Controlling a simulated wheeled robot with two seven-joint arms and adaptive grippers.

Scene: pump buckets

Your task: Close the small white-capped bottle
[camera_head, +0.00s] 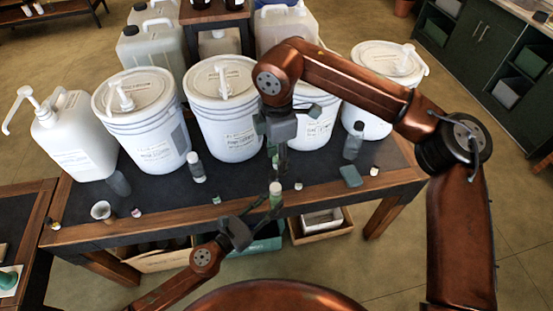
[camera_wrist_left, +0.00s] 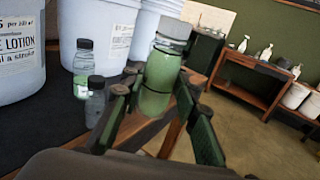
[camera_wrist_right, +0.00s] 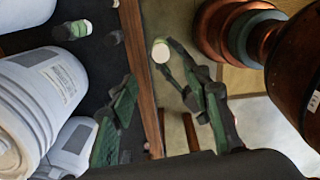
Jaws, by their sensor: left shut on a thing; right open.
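My left gripper (camera_head: 252,218) is shut on a small bottle (camera_head: 275,198) of green liquid with a whitish cap, held upright near the table's front edge. In the left wrist view the bottle (camera_wrist_left: 157,80) stands between the fingers, its pale grey-white cap (camera_wrist_left: 173,29) on its top. Whether the cap is tight I cannot tell. My right gripper (camera_head: 281,158) is open and empty, pointing down above and slightly behind the bottle. In the right wrist view the white cap (camera_wrist_right: 160,51) lies in the gap ahead of the right fingers, apart from them.
White pump buckets (camera_head: 222,100) line the table's back, with a white jug (camera_head: 73,135) at left.

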